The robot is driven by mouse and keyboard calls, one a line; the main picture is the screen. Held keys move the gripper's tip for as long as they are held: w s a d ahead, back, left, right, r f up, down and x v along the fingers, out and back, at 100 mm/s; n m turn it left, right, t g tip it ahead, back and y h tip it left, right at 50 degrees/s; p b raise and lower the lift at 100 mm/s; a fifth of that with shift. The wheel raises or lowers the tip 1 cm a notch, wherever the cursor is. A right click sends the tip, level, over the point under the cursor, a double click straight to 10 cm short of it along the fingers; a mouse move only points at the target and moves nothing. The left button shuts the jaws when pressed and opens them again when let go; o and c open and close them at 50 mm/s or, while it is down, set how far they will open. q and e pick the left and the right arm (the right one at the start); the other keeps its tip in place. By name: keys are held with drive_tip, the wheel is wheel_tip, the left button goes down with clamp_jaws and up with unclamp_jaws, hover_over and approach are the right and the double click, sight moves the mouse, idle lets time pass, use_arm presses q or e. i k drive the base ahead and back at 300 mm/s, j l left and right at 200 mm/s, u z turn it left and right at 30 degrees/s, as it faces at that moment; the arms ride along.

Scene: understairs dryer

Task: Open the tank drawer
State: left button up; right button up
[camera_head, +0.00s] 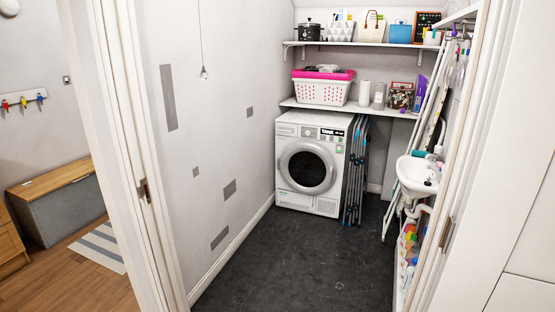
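A white dryer (312,163) stands at the back of the small understairs room, against the left wall. Its round door with a dark window (307,168) looks shut. The drawer front looks flush with the dryer face. No gripper or arm of mine is in view.
A doorway frame (132,150) is on the left. A folded blue-grey rack (355,170) leans right of the dryer. A small white sink (417,176) and bottles (409,243) line the right side. The dark floor (300,265) before the dryer is clear. Shelves (350,109) hang above.

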sight(290, 126)
drive_tip(key=i, duration=2.1)
